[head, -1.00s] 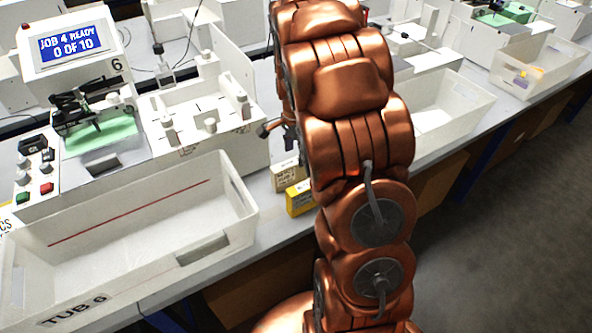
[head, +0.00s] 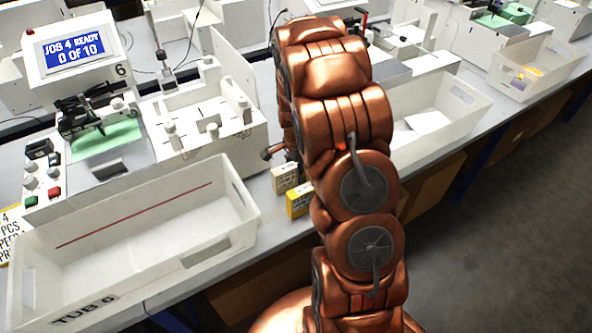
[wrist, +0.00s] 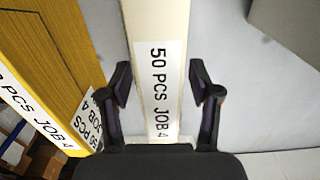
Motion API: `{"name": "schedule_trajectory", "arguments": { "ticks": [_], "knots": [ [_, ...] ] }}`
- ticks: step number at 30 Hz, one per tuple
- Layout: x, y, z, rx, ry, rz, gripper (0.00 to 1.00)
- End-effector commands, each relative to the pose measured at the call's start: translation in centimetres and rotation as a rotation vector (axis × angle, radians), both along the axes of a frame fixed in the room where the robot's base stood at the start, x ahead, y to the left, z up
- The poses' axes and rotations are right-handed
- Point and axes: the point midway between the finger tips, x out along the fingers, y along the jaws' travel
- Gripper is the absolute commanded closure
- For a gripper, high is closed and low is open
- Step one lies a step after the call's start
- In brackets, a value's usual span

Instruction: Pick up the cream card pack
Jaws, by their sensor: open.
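The cream card pack (head: 285,177) stands on the bench beside the near tub, just left of my arm in the head view. In the wrist view the cream pack (wrist: 167,70) shows end-on, with a white label reading "50 PCS JOB 4". My gripper (wrist: 160,80) is open, with one finger on each side of the cream pack. Gaps seem to show between fingers and pack; contact cannot be told. A yellow card pack (head: 299,199) stands close in front of the cream one, and shows at the left of the wrist view (wrist: 45,45). My arm hides the gripper in the head view.
A white tub (head: 90,285) labelled TUB 6 fills the lower left. Behind it stands a plotter with a screen (head: 76,50) reading "JOB 4 READY 0 OF 10". Another white tub (head: 455,115) lies right of my arm. Open floor lies at the lower right.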

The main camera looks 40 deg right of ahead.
Motion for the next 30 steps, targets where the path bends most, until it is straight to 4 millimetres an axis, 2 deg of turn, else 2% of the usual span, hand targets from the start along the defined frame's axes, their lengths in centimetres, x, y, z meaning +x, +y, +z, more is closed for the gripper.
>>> {"name": "schedule_trajectory", "arguments": {
  "ticks": [3, 10, 27, 28, 30],
  "knots": [
    [0.01, 0.0, -0.67, -0.001, 0.0, 0.0, 0.38],
    [0.08, -0.03, -0.75, -0.001, -0.003, 0.0, 0.38],
    [0.08, -0.02, -0.71, -0.001, -0.003, 0.0, 0.97],
    [0.08, -0.02, -0.71, -0.001, -0.003, 0.0, 1.0],
    [0.08, -0.02, -0.71, -0.001, -0.003, 0.0, 1.0]
  ]
}}
